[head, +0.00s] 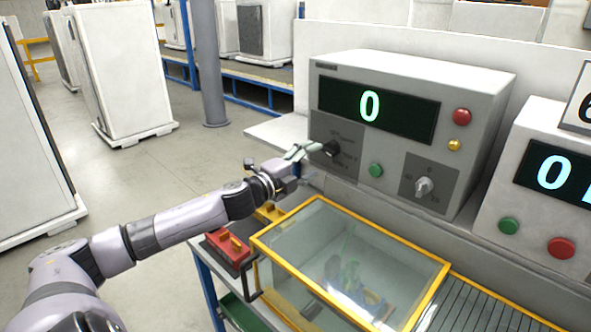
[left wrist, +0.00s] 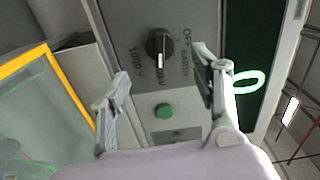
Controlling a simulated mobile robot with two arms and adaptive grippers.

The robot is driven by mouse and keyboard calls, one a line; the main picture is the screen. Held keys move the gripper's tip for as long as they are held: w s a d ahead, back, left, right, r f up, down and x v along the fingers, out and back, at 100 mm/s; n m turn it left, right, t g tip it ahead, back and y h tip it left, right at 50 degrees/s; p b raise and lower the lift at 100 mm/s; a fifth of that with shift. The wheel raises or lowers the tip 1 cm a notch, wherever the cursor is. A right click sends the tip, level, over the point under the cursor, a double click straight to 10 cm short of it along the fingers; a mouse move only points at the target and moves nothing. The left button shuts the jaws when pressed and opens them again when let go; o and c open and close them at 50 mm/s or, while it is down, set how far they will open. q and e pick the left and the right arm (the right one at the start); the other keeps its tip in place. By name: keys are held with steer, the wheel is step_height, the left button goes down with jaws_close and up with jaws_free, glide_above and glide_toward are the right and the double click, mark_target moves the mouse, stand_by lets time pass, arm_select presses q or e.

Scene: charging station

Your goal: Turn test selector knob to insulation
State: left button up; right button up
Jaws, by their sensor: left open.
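The test selector knob (left wrist: 159,45) is round and black with a white pointer line, on a dark grey panel of the tester (head: 405,128). In the left wrist view its pointer line points down the picture, with "1000 V" lettering to its left and "OFF" and "EARTH" lettering to its right. In the head view the knob (head: 330,147) is just right of my left gripper (head: 312,149). My left gripper (left wrist: 160,88) is open and empty in the wrist view, its fingers apart on either side below the knob. I cannot see contact with the knob. My right gripper is not in view.
A green button (left wrist: 164,111) is close below the knob in the wrist view. The display (head: 376,106) reads 0. A second, grey knob (head: 423,187) is lower right. A yellow-framed clear box (head: 262,240) stands in front of the tester, below my arm.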

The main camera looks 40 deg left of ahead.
arm_select(q)
steer(key=shift+s+a, duration=0.2)
steer(key=shift+s, duration=2.35)
